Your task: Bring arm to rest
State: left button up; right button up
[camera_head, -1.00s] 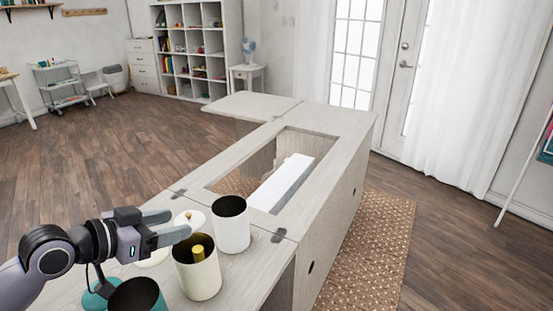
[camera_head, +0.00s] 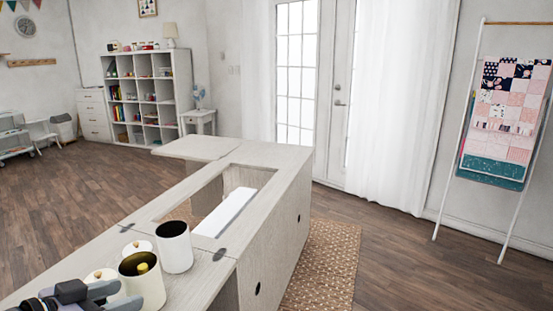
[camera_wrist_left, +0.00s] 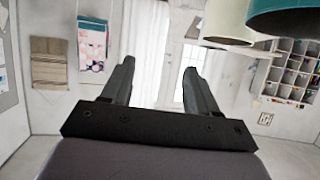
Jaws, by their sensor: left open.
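My left gripper (camera_head: 118,296) is at the bottom left of the head view, partly cut off by the frame. It is beside the canisters at the near end of the cabinet. In the left wrist view its two fingers (camera_wrist_left: 157,66) are spread apart with nothing between them. That view is upside down and shows a cream canister (camera_wrist_left: 229,20) and a teal canister (camera_wrist_left: 285,18) at the top right. My right gripper is out of view.
The open cream canister (camera_head: 143,286) and a white canister (camera_head: 174,250) stand on the wooden sewing cabinet (camera_head: 200,283). Small lids lie beside them. A quilt ladder (camera_head: 508,105) stands at the right wall.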

pick_arm(q)
jog(key=s+d+f+n+g+y, duration=0.1)
jog(key=s+d+f+g+y, duration=0.2)
jog(key=s+f, duration=0.7)
jog(key=s+d+f+n+g+y, duration=0.1)
jog(key=s+f+n+g+y, duration=0.2)
jog(key=s, duration=0.4)
jog(key=s+f+g, duration=0.2)
jog(key=s+f, duration=0.3)
jog(key=s, duration=0.2)
jog(key=w+d+f+t+h+p, duration=0.1)
jog(key=w+d+f+t+p, duration=0.1)
jog(key=w+f+t, duration=0.4)
jog(key=shift+w+d+f+t+h+p, duration=0.3)
jog(key=shift+w+d+t+h, duration=0.1)
jog(key=shift+w+d+t, duration=0.15)
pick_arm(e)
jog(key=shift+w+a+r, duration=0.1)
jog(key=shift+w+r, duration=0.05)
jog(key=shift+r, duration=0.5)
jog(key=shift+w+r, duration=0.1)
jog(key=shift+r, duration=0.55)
